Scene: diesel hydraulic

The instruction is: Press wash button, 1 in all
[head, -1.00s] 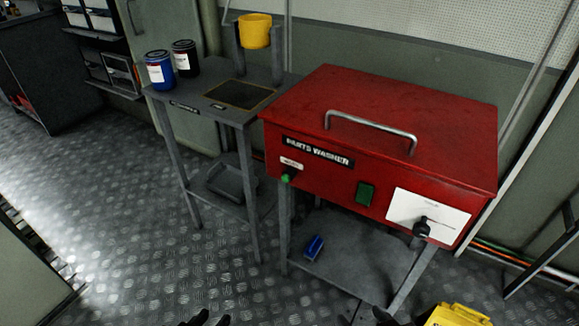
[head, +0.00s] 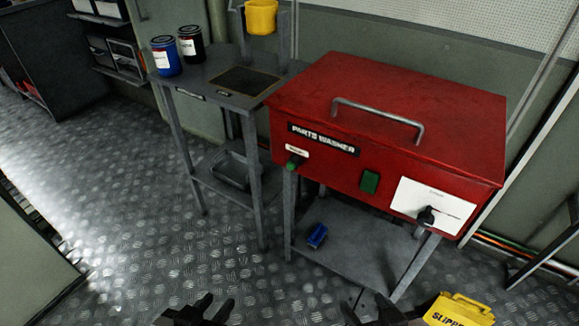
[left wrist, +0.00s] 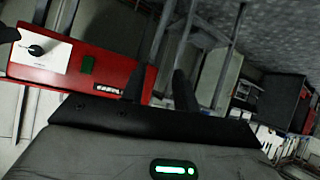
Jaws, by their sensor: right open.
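The red parts washer (head: 400,95) stands on a grey stand. Its front carries a round green button (head: 294,162) at the left, under a small white label too small to read for sure. A rectangular green switch (head: 370,182) sits mid-front, and a black knob (head: 426,216) sits on a white plate at the right. My left gripper (head: 213,308) is open and empty at the bottom, well short of the washer. My right gripper (head: 365,309) is open and empty, to its right. The left wrist view shows the washer (left wrist: 115,70) upside down beyond the left fingers (left wrist: 158,88); the round button is not clear there.
A blue object (head: 317,236) lies on the washer's lower shelf (head: 365,250). A yellow slippery sign (head: 458,310) stands at bottom right.

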